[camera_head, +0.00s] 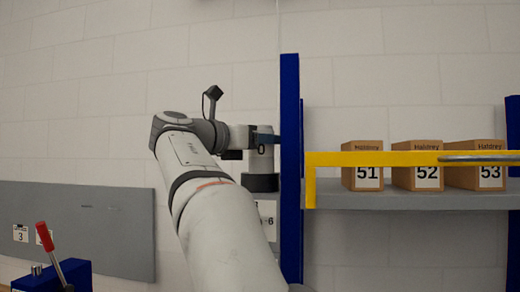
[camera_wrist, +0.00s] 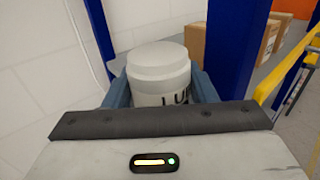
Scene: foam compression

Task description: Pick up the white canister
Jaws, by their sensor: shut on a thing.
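The white canister (camera_wrist: 158,68) is upright in the wrist view, with a round lid and dark letters partly hidden by my gripper's body. My gripper (camera_wrist: 162,88) is shut on it, with a blue finger on its left and right sides.
The blue post (camera_head: 291,165) stands close to the right of the canister. A yellow bar (camera_head: 410,158) crosses in front of a grey shelf (camera_head: 430,200) with boxes 51 (camera_head: 362,165), 52 (camera_head: 417,165) and 53 (camera_head: 476,165). A red-handled lever (camera_head: 45,237) is at lower left.

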